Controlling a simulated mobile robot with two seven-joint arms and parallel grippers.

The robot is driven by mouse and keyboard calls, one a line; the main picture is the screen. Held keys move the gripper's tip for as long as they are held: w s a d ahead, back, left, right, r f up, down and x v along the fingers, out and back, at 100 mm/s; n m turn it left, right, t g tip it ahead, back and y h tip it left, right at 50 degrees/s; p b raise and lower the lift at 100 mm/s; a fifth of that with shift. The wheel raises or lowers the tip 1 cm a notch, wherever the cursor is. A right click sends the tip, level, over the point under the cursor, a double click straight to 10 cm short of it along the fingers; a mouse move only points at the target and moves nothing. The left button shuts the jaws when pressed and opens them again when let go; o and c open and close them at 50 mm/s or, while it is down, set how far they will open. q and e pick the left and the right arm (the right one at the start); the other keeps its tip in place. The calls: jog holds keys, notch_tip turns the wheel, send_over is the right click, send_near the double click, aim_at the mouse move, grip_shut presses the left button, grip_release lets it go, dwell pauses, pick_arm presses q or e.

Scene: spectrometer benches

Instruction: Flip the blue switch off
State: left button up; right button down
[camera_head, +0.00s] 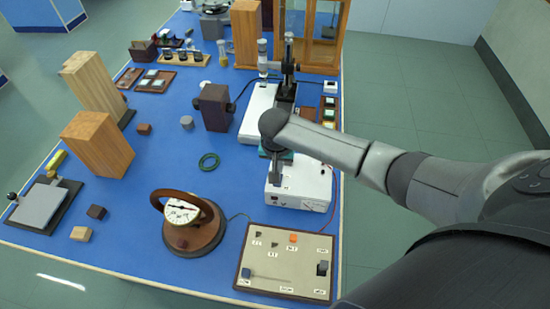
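A beige switch board (285,285) with a dark frame lies at the near edge of the blue table. A small blue switch (247,272) sits at its lower left corner. Whether it is on or off is too small to tell. My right arm comes in from the right, and my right gripper (278,175) points down over the white box behind the board. It is beyond the board and apart from the blue switch. Its fingers are too small and dark to tell whether they are open. My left gripper is not in view.
The board also carries a black switch (322,268), an orange piece (293,238) and small dark pieces. A round dial meter (182,212) on a wooden base stands left of it. The white box (300,190) stands behind it. Wooden blocks (98,143) stand further left.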

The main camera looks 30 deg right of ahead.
notch_tip(320, 180, up, 6)
jog(key=s+a, duration=0.1)
jog(key=s, duration=0.1)
jog(key=shift+s+a+p, duration=0.3)
jog(key=shift+a+p, duration=0.1)
jog(key=shift+s+f, duration=0.1)
